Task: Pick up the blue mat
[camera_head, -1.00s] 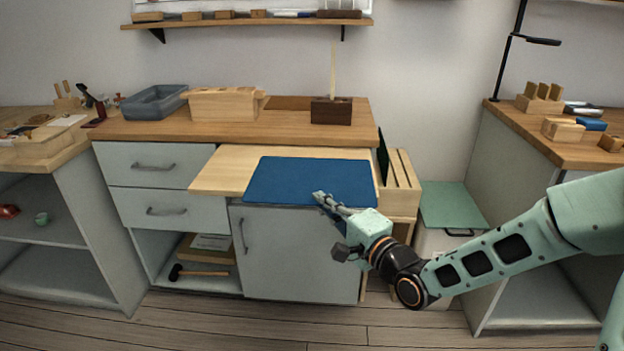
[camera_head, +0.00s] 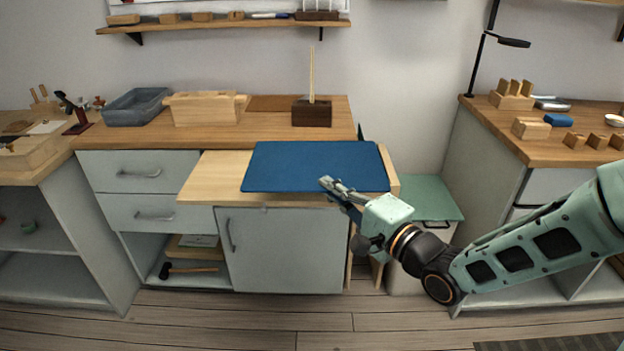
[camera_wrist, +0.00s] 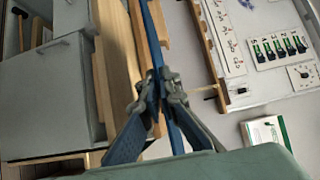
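The blue mat (camera_head: 315,165) is a flat rectangle, level just above the pale pull-out board (camera_head: 200,182). Its back edge overlaps the counter front in the head view. My gripper (camera_head: 328,184) is at the mat's front edge, right of the middle. In the wrist view the mat (camera_wrist: 154,32) shows edge-on as a thin blue strip, running between the two fingers of my gripper (camera_wrist: 163,84). The fingertips are closed on it from both sides. A narrow gap shows between the mat and the board (camera_wrist: 118,45).
A grey bin (camera_head: 137,107), a wooden box (camera_head: 205,108) and a dark block (camera_head: 311,113) stand on the counter behind. A green-lidded bin (camera_head: 425,196) is right of the cabinet. Another bench (camera_head: 560,150) is at far right. Open floor lies in front.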

